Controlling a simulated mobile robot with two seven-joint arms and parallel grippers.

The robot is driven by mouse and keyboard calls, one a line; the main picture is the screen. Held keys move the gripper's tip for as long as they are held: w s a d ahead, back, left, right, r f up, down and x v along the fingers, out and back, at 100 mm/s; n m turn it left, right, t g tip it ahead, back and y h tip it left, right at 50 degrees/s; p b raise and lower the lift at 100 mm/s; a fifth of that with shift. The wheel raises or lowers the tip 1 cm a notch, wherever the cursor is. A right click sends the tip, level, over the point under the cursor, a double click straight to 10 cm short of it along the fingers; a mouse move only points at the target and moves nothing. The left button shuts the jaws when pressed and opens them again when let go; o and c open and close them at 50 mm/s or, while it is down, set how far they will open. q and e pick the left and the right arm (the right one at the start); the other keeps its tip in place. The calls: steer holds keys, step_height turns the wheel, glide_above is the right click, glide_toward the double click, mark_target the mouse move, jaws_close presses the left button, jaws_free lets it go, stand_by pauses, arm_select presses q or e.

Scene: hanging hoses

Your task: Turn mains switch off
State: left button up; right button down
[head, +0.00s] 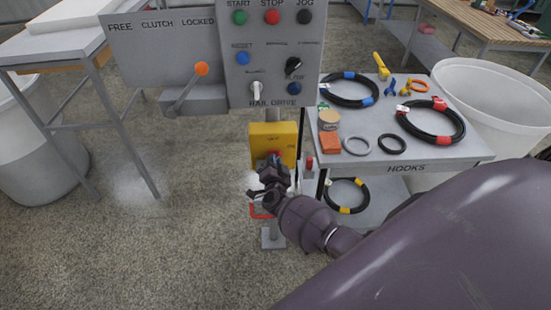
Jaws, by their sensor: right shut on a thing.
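The mains switch is a yellow box (262,135) on the post below the grey control panel. A small red part (273,153) shows low on its front, with small lettering around it that I cannot read fully. My right gripper (272,168) reaches in from the lower right and is shut at the lower front of the box, on the switch's red handle as far as I can see. The gripper hides most of the handle, so its exact angle cannot be told. My left gripper is not in view.
The control panel (272,30) has buttons and knobs above. An orange-knobbed lever (201,69) is at left. A red bar (260,213) shows below the gripper. A hook table (455,154) with coiled hoses stands close at right.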

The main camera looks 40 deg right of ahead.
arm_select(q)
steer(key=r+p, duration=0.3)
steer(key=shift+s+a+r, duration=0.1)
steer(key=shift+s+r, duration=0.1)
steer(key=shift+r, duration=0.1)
arm_select(e)
steer(key=n, duration=0.8)
steer(key=shift+a+f, duration=0.1)
arm_select(q)
steer(key=shift+p, duration=0.3)
arm_select(e)
steer(key=shift+n, duration=0.3)
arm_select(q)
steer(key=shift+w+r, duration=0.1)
arm_select(e)
steer(key=c, duration=1.4)
jaws_free()
